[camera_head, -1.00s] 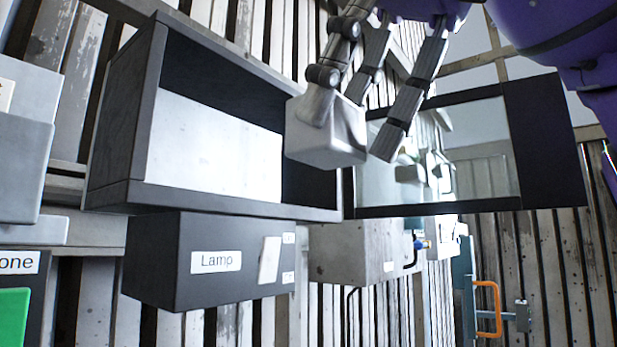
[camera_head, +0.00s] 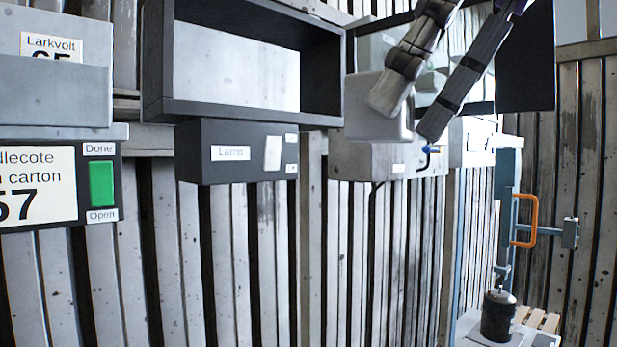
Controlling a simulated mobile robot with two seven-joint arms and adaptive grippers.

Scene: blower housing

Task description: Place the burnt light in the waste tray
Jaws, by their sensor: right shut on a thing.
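A pale grey-white, rounded block (camera_head: 368,108), probably the burnt light, is held up at the upper middle right. My right gripper (camera_head: 408,112) comes down from the top right and is shut on it. One finger lies across the block's face; the other is at its right side, and how far they touch is partly hidden. The block appears in front of a grey box and the glass door of a dark cabinet. I cannot make out a waste tray in this view. My left gripper is not in view.
An open dark cabinet (camera_head: 160,60) with a pale panel hangs on the plank wall, above a black "Lamp" box (camera_head: 200,170). A panel with a green button (camera_head: 101,184) is at left. A blue post with an orange handle (camera_head: 534,222) and a black canister (camera_head: 498,316) stand at right.

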